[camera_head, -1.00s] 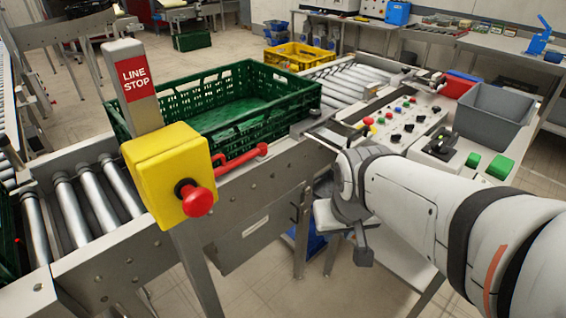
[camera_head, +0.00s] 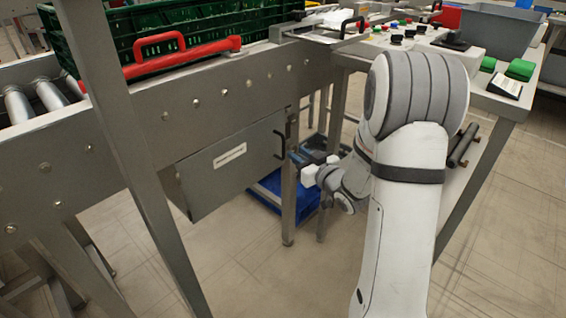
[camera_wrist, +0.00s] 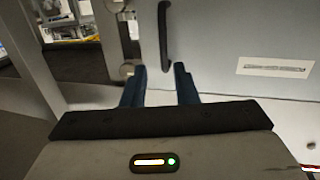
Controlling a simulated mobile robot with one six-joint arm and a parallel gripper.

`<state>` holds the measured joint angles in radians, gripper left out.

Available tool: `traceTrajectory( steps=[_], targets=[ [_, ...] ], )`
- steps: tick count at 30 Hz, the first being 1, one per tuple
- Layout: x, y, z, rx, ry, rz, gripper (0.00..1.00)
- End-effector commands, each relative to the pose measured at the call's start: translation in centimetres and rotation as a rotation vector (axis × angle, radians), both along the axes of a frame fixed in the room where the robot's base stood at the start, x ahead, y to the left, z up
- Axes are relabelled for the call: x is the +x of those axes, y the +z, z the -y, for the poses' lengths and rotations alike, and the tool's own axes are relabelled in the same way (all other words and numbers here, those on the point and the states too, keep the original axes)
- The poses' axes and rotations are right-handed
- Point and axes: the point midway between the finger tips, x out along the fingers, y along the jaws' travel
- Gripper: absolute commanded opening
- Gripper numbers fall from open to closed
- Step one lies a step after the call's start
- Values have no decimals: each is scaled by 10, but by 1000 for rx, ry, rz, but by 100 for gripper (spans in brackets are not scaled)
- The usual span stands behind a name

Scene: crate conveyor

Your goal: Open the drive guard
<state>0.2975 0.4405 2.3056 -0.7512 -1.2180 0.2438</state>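The drive guard (camera_head: 215,180) is a grey metal panel under the conveyor side, with a white label and a black bar handle (camera_head: 281,137) at its right end. It looks shut. In the wrist view the guard panel (camera_wrist: 225,40) fills the right, and its handle (camera_wrist: 164,35) stands upright, lined up with the gap between my fingers. My gripper (camera_wrist: 158,72) is open, with two dark blue fingers apart and nothing between their tips that I can confirm. In the head view my gripper (camera_head: 296,163) is just right of and slightly below the handle, partly hidden by my wrist.
A conveyor leg (camera_head: 289,200) stands right beside the guard's handle end. A blue bin (camera_head: 268,196) lies on the floor behind. A red lever (camera_head: 185,52) and a green crate (camera_head: 200,22) are above. The floor in front is clear.

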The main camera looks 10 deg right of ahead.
Motion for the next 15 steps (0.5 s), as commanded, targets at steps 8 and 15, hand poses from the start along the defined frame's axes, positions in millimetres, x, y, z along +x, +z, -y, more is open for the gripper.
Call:
traceTrajectory(
  steps=[8, 15],
  targets=[
    [13, -13, -9, 41, 39, 45, 26],
    [48, -13, -25, 40, 38, 43, 26]
  ],
)
